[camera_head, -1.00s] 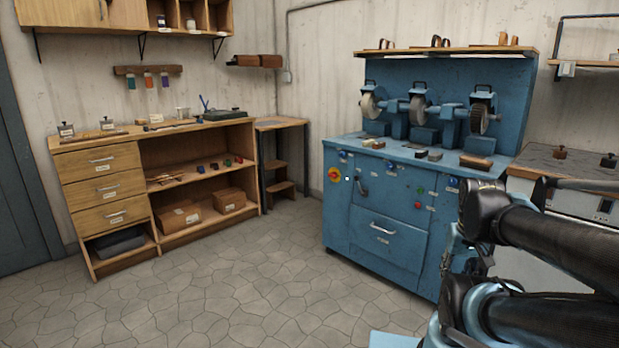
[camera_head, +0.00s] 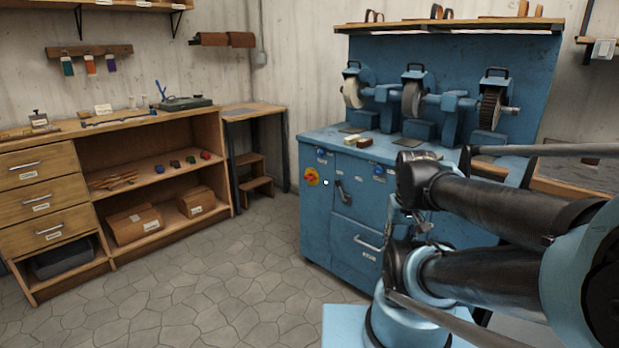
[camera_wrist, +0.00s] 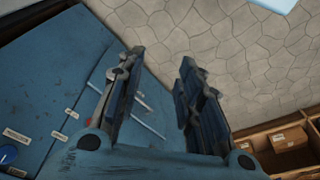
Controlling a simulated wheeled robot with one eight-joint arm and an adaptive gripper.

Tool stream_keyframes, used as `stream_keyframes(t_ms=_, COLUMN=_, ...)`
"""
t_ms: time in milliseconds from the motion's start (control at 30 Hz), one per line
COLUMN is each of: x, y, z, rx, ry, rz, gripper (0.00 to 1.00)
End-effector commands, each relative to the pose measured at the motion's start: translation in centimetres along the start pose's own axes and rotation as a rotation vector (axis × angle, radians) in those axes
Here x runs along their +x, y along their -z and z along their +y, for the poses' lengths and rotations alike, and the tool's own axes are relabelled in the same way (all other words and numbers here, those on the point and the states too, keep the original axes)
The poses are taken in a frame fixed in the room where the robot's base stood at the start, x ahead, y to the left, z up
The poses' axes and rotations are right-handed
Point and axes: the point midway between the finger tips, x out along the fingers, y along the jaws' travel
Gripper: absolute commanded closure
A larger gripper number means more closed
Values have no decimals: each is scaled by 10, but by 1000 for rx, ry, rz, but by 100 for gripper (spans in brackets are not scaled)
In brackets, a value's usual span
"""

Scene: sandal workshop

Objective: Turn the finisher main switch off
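The finisher (camera_head: 322,236) is a blue cabinet at the centre right of the head view. The knob's exact setting is too small to read. My gripper (camera_wrist: 162,72) shows in the wrist view with two dark fingers apart and nothing between them. The finisher's blue front (camera_wrist: 50,70) fills the left of that view; I cannot make out the main switch there. In the head view my arm hides the front's right part, and my gripper is apart from the switch.
A lever (camera_head: 341,192) sits right of the switch, above a drawer handle (camera_head: 368,243). Grinding wheels (camera_head: 411,98) stand on top. A wooden workbench (camera_head: 160,126) and small side table (camera_head: 250,111) stand left. The stone floor (camera_head: 225,270) between them is clear.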

Motion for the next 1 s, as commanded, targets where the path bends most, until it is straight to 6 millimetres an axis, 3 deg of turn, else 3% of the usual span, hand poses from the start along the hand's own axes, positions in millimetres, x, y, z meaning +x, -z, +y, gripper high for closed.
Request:
stream_keyframes(t_ms=367, x=0, y=0, z=0, rx=0, ry=0, rz=0, gripper=67)
stream_keyframes(t_ms=500, x=-8, y=-5, z=1, rx=1, ry=-5, rz=11, gripper=35)
stream_keyframes(t_ms=567, x=-10, y=-1, z=2, rx=3, ry=-14, rz=11, gripper=31)
stream_keyframes(t_ms=767, x=-28, y=36, z=10, rx=23, ry=-85, rz=10, gripper=31)
stream_keyframes(t_ms=1000, x=-49, y=98, z=20, rx=64, ry=-197, rz=30, gripper=31)
